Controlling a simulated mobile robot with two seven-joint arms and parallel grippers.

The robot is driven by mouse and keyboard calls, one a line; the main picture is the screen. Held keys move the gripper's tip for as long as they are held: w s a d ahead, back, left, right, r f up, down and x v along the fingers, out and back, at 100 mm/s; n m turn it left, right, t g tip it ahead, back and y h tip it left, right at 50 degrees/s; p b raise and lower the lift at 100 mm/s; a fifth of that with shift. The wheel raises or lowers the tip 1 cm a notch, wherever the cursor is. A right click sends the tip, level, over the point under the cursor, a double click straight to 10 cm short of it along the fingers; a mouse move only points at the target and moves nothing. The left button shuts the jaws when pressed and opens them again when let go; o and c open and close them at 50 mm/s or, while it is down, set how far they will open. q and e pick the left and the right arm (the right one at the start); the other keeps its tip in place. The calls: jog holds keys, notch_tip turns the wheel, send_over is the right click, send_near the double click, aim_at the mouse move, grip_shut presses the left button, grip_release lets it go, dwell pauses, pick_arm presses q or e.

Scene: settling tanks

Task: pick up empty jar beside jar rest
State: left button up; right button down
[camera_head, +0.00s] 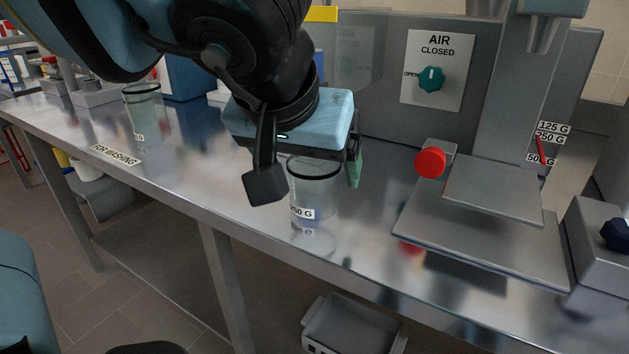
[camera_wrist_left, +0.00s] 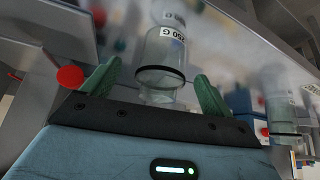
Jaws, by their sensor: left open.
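A clear, empty-looking jar (camera_head: 318,190) with a dark rim band and a "250 G" label stands upright on the steel bench. It also shows in the left wrist view (camera_wrist_left: 166,50). My left gripper (camera_head: 326,172) is above the jar and partly covers its top in the head view. In the left wrist view its green fingers (camera_wrist_left: 155,86) are open, one on each side of the jar's rim end, with gaps visible. A stepped grey plate (camera_head: 490,190), possibly the jar rest, is to the right of the jar. My right gripper is not in view.
A red knob (camera_head: 430,162) sits at the plate's left corner, below the "AIR CLOSED" panel (camera_head: 437,70). Another clear jar (camera_head: 146,112) stands farther left, near the "FOR WASHING" label (camera_head: 116,155). The bench's front edge is close. A grey bin (camera_head: 352,328) is below.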

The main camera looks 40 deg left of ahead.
aim_at(311, 178)
pick_arm(q)
jog(key=b+x, duration=0.1)
jog(key=x, duration=0.3)
jog(key=shift+a+f, duration=0.15)
jog(key=shift+a, duration=0.1)
jog(key=c, duration=1.2)
jog(key=shift+o, duration=0.2)
